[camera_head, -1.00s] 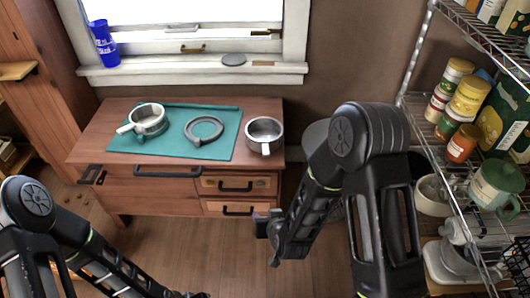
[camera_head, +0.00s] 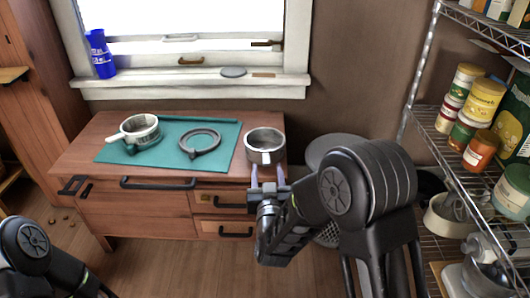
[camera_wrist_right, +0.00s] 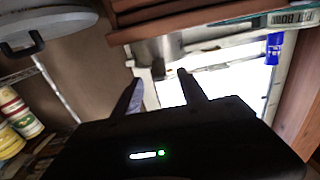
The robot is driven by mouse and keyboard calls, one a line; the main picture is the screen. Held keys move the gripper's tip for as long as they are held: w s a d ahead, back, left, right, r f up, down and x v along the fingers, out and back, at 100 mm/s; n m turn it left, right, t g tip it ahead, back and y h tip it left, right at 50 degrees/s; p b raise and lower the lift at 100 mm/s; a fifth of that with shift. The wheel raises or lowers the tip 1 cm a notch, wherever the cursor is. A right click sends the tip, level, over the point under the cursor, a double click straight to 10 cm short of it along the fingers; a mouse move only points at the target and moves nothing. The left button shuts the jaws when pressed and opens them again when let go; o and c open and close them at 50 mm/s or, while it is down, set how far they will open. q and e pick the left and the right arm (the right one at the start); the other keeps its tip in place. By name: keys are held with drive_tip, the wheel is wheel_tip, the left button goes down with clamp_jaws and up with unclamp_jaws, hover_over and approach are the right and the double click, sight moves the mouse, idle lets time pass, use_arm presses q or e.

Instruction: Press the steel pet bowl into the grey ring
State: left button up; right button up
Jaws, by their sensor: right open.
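The steel pet bowl (camera_head: 265,143) stands upright at the right end of the wooden cabinet top, with a small tab on its front side. It also shows in the right wrist view (camera_wrist_right: 158,48), beyond the fingertips. The grey ring (camera_head: 201,141) lies on the teal mat, left of the bowl, with a short tail at its front left. My right gripper (camera_head: 267,177) is open and empty in front of the bowl, its fingers pointing at it; they also show in the wrist view (camera_wrist_right: 160,88). My left gripper is out of view; only my left arm shows.
A white and grey pot-like piece with a handle (camera_head: 139,130) sits on the mat's left part (camera_head: 170,157). A round grey stool (camera_head: 328,148) stands right of the cabinet. A wire shelf (camera_head: 432,125) with cans is farther right. A blue bottle (camera_head: 101,55) stands on the sill.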

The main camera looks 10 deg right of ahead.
sight(266, 155)
drive_tip(key=shift+w+d, duration=0.15)
drive_tip(key=shift+w, duration=0.55)
drive_tip(key=w+b, duration=0.1)
drive_tip(key=w, duration=0.1)
drive_tip(key=w+d+b, duration=0.1)
drive_tip(key=w, duration=0.2)
idle(0.3)
clamp_jaws()
idle(0.4)
